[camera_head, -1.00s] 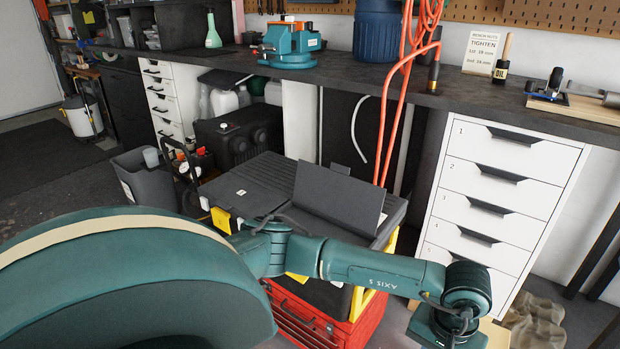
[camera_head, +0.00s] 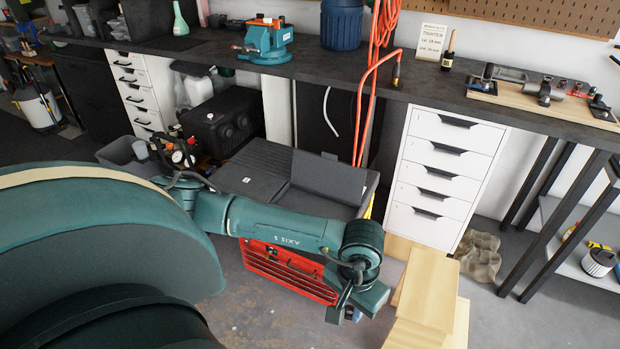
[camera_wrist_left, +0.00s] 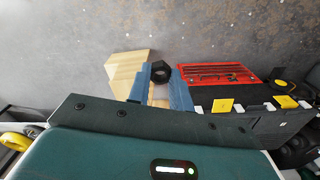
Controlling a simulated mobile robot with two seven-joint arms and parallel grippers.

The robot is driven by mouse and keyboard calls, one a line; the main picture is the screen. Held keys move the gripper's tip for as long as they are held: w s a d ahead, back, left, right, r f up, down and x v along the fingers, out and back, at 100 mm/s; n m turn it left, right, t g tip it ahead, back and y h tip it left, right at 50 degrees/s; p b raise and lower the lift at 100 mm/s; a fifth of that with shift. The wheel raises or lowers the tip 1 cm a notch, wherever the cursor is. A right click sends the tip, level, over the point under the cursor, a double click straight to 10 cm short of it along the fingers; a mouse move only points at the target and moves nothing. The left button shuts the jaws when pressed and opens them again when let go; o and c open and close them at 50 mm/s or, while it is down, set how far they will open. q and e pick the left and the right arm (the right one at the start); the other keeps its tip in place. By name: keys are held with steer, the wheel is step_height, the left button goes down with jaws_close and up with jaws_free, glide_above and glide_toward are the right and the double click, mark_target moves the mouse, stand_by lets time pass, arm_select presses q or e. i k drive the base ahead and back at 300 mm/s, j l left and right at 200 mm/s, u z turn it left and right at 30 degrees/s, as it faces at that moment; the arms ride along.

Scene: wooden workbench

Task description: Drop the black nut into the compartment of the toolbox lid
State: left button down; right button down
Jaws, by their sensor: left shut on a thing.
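My left gripper (camera_head: 345,308) hangs in front of the red toolbox's (camera_head: 290,272) right end in the head view. In the left wrist view its blue fingers (camera_wrist_left: 161,88) are shut on the black nut (camera_wrist_left: 160,70), a dark hexagonal ring at the fingertips. The nut cannot be made out in the head view. The toolbox lid (camera_head: 250,172) is dark grey, with a raised grey panel (camera_head: 328,181) on its right part. My arm crosses in front of the box, and the compartment's inside is hidden. The red drawers also show right of the nut in the left wrist view (camera_wrist_left: 218,73). My right gripper is not in view.
Wooden steps (camera_head: 430,290) stand close right of my gripper. A white drawer cabinet (camera_head: 445,170) and the dark workbench (camera_head: 380,85) are behind. A black compressor (camera_head: 222,122) and a grey bin (camera_head: 125,152) lie left of the toolbox. Floor in front is clear.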

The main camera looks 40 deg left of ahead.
mark_target(313, 207)
steer(key=i+j, duration=0.1)
steer(key=j, duration=0.35)
steer(key=i+j, duration=0.1)
steer(key=j, duration=0.3)
steer(key=i+j, duration=0.1)
steer(key=j, duration=0.35)
steer(key=i+j, duration=0.15)
steer(key=j, duration=0.25)
steer(key=i+j, duration=0.1)
steer(key=j, duration=0.35)
steer(key=i+j, duration=0.1)
steer(key=j, duration=0.35)
steer(key=i+j, duration=0.1)
steer(key=j, duration=0.3)
steer(key=z, duration=0.05)
